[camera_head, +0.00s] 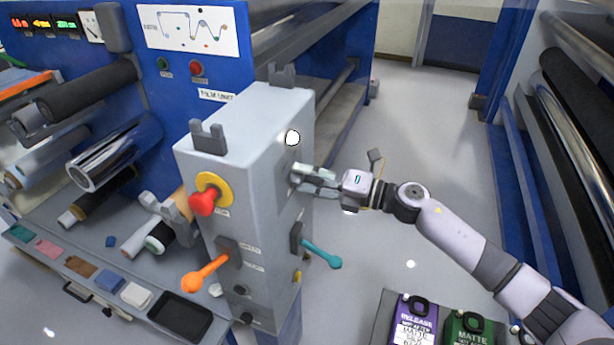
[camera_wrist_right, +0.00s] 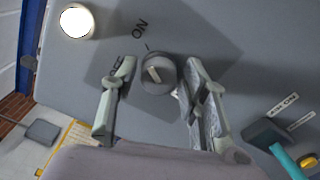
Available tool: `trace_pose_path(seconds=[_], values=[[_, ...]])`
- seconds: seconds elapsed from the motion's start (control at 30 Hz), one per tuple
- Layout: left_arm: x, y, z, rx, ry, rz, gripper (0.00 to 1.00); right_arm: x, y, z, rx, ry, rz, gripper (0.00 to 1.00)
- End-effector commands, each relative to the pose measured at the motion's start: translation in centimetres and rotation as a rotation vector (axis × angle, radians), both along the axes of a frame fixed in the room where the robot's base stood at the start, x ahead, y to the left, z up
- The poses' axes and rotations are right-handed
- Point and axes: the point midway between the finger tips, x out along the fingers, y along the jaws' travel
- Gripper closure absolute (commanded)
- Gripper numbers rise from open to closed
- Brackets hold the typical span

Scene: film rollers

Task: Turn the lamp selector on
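The lamp selector (camera_wrist_right: 158,74) is a round dark grey knob with a short pale mark, on the side face of the grey control box (camera_head: 245,125). The word ON is printed near it, and another label is partly hidden behind a finger. My right gripper (camera_wrist_right: 160,66) is open, with one finger on each side of the knob; I cannot tell whether either touches it. In the head view, my right gripper (camera_head: 300,176) is at the box's side and hides the knob. A round lamp (camera_wrist_right: 76,22) beside the selector looks bright white. My left gripper does not show.
A teal lever (camera_head: 322,252) sticks out below my right gripper. A red knob (camera_head: 203,202) and an orange lever (camera_head: 200,274) are on the box's front. Film rollers stand to the left. Purple and green packages (camera_head: 415,320) lie at the bottom.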

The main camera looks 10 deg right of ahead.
Motion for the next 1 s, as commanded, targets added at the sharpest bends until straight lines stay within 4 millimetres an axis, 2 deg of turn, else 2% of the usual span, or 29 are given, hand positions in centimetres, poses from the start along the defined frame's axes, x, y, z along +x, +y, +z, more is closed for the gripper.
trace_pose_path(seconds=[0.1, 0.47, 0.57, 1.0], values=[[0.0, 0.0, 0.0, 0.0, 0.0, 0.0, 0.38, 0.0, 0.0, 0.0, -0.001, -0.001, 0.001, 0.49], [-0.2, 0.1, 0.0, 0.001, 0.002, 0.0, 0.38, -0.3, -0.4, 0.0, -0.002, -0.001, 0.001, 0.49], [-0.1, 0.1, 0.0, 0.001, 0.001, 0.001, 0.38, -1.0, -1.3, -0.2, -0.004, 0.0, 0.001, 0.49], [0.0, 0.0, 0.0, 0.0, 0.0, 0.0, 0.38, -5.8, -8.5, -0.2, -0.003, 0.002, 0.0, 0.49]])
